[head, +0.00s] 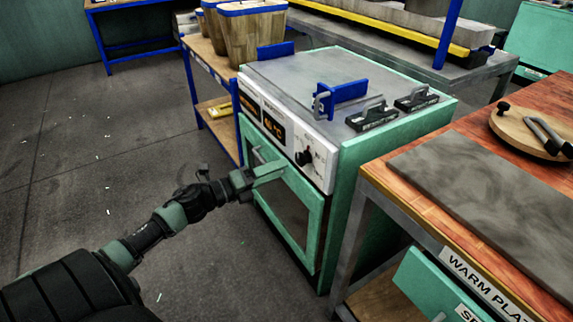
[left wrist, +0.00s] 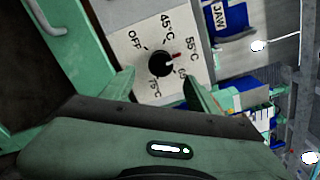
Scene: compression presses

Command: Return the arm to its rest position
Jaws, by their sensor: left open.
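My left arm reaches in from the left in the head view. My left gripper (head: 268,175) is open and empty, in front of the green door (head: 313,232) of the heated cabinet (head: 385,150). In the left wrist view the open fingers (left wrist: 158,88) stand apart below a black dial (left wrist: 160,63) on a white panel marked OFF, 45°C and 55°C. A red mark shows at the dial's right, near 55°C. The dial (head: 305,157) also shows in the head view, up and right of the gripper. My right gripper is not in view.
A wooden bench with a grey plate (head: 485,200) stands close on the right. A blue-legged shelf with wooden bins (head: 250,35) stands behind the cabinet's left side. Blue brackets (head: 340,95) and black handles stand on the cabinet top. The floor (head: 90,150) at left is clear.

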